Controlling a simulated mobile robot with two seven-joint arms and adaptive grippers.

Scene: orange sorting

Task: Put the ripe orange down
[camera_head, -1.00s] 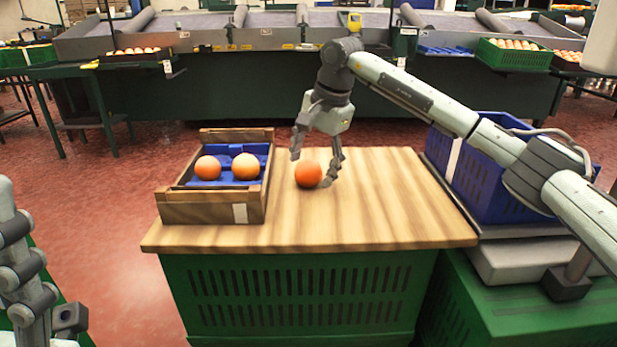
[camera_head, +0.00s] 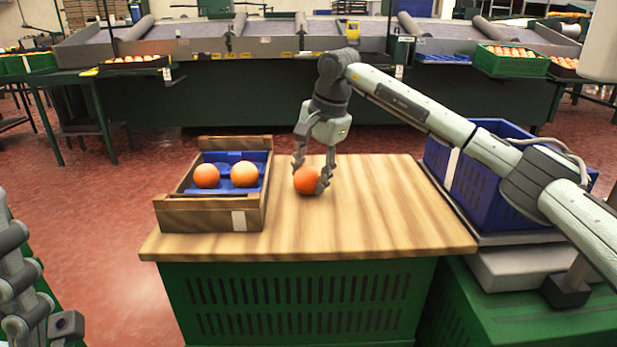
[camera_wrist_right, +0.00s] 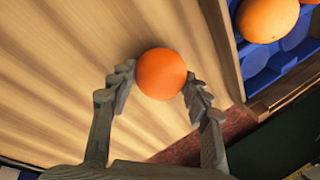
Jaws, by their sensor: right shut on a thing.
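The ripe orange (camera_head: 306,181) is bright orange and is at the wooden table top (camera_head: 365,215), right of the wooden box. My right gripper (camera_head: 312,179) points down from above and is shut on it, a finger on each side. In the right wrist view the orange (camera_wrist_right: 161,74) sits between the fingertips of the right gripper (camera_wrist_right: 160,85). I cannot tell whether it touches the wood. Links of my left arm show at the lower left; its fingers are out of view.
The wooden box (camera_head: 210,217) has a blue insert holding two paler oranges (camera_head: 207,176) (camera_head: 244,174). A blue crate (camera_head: 497,190) stands right of the table. The table's right half and front are clear. A sorting machine (camera_head: 270,80) stands behind.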

